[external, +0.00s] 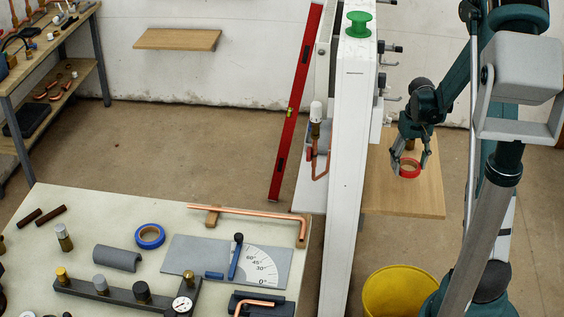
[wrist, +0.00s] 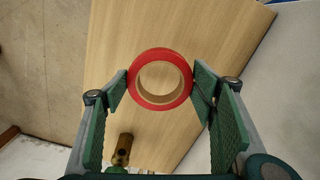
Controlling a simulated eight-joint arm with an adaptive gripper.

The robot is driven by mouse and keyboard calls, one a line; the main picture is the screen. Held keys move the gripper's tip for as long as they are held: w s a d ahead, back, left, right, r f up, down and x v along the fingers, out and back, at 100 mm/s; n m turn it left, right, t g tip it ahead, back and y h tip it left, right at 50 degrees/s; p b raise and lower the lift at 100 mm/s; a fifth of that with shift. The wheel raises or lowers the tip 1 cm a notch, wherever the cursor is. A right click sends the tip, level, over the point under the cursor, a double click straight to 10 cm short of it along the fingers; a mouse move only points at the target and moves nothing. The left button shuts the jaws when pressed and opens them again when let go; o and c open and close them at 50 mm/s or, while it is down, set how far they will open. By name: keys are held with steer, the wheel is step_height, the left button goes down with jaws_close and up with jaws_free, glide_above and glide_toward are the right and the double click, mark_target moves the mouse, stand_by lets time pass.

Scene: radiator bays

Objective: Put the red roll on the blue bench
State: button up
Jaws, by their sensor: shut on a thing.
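The red roll (external: 410,174) is a ring of red tape with a pale tan inner core. My gripper (external: 409,165) is shut on it, with one green-padded finger on each side. In the wrist view the red roll (wrist: 160,103) sits between the fingertips, its hole facing the camera. A wooden board (external: 425,198) lies behind and below the roll; the gap between them is hard to judge. I see no clearly blue bench. A cream-topped bench (external: 140,205) stands at the front left, across the white partition from my gripper.
The tall white partition (external: 348,190) carries a green spool (external: 358,24) on top and valves on its right side. A yellow bucket (external: 400,292) stands below right. The cream bench holds a blue roll (external: 150,236), an angle plate, copper pipe and several fittings. A wooden wall shelf (external: 177,39) is empty.

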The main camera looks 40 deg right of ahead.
mark_target(401, 182)
steer(key=shift+f, duration=0.7)
steer(key=shift+f, duration=0.1)
steer(key=shift+f, duration=1.75)
steer(key=shift+f+b, duration=0.2)
steer(key=shift+b, duration=0.2)
steer(key=o, duration=0.9)
steer(key=shift+o, duration=0.2)
steer(key=shift+r, duration=0.2)
step_height(401, 182, up, 12)
steer(key=p, duration=0.1)
steer(key=shift+p, duration=0.35)
steer(key=shift+o, duration=0.5)
